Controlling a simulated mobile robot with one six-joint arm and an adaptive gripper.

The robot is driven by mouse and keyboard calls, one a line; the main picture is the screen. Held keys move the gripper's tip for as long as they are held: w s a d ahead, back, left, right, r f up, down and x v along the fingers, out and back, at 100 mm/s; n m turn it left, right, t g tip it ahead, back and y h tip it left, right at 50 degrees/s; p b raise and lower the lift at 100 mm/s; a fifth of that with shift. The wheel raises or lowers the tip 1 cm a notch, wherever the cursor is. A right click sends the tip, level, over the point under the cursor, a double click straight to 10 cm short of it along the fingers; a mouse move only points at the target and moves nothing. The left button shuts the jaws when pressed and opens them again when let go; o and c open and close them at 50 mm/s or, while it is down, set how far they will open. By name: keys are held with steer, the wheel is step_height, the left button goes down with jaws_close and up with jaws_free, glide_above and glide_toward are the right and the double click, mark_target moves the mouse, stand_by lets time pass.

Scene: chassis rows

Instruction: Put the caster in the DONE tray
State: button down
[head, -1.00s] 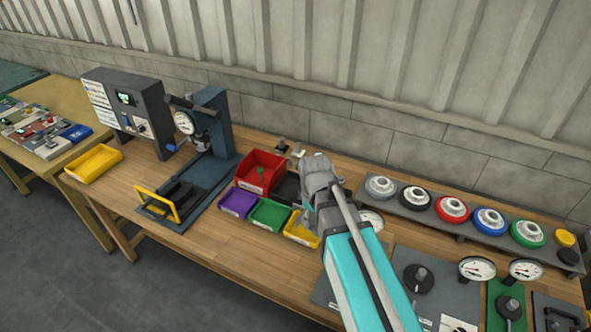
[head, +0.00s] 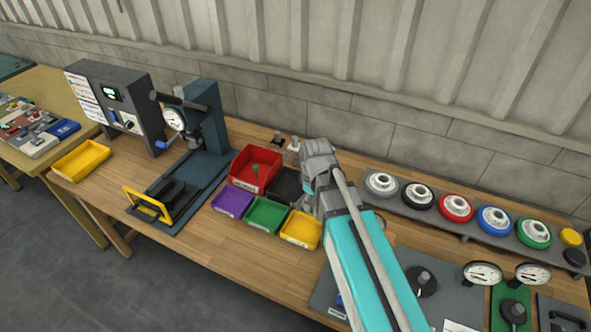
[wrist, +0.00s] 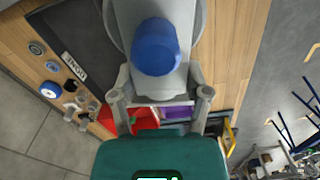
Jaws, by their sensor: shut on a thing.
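My gripper (head: 313,190) is above the bench, just right of the bins, its tips mostly hidden by my arm in the head view. In the wrist view my gripper (wrist: 161,92) is shut on a light grey piece with a round blue part, which I take to be the caster (wrist: 156,48). The head view does not show it clearly. A dark tray (wrist: 92,30) lies to the left of the held piece in the wrist view; its white label is upside down and seems to read DONE.
Red (head: 256,170), purple (head: 232,201), green (head: 267,215) and yellow (head: 301,230) bins stand left of my gripper. A press (head: 207,125) is farther left. A rack (head: 445,212) of coloured wheels runs along the wall at right. Small parts (head: 285,143) stand behind the tray.

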steer(key=shift+a, duration=0.2)
steer(key=shift+w, duration=0.1)
steer(key=shift+w+a+f+b, duration=0.2)
steer(key=shift+w+f+b, duration=0.1)
steer(key=shift+w, duration=0.15)
steer(key=w+a+f+n+b, duration=0.1)
steer(key=w+a+f+b, duration=0.1)
steer(key=w, duration=0.7)
steer(key=w+a+f+n+b, duration=0.1)
steer(key=w+a+f+b, duration=0.1)
steer(key=w+f+b, duration=0.3)
steer(key=w, duration=0.4)
steer(key=shift+w, duration=0.35)
steer(key=shift+a+f, duration=0.1)
steer(key=shift+f, duration=0.1)
steer(key=shift+f+b, duration=2.1)
steer(key=shift+b, duration=0.25)
steer(key=shift+w+f+b, duration=0.1)
steer(key=shift+f+b, duration=2.4)
steer(key=shift+f, duration=0.05)
